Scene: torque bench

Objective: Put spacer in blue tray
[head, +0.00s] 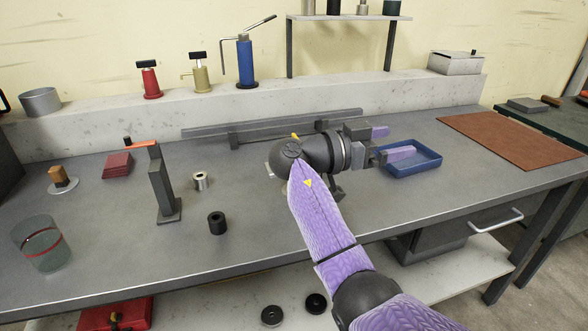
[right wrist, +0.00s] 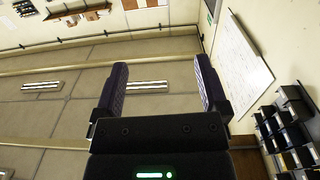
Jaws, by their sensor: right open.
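The blue tray (head: 418,170) sits on the bench right of centre in the head view. My right gripper (head: 394,142) is open beside and partly in front of the tray's far left part, and hides some of it. The right wrist view shows its two fingers (right wrist: 160,82) apart with nothing between them. A short silver hollow cylinder (head: 200,181) and a black hollow cylinder (head: 217,223) stand on the bench left of my arm; I cannot tell which one is the spacer. My left gripper is not in view.
A dark upright stand (head: 162,185) with an orange arm is left of the cylinders. A glass beaker (head: 41,245) stands at the front left. A grey rail (head: 270,125) runs along the back. A brown mat (head: 515,138) lies at the right.

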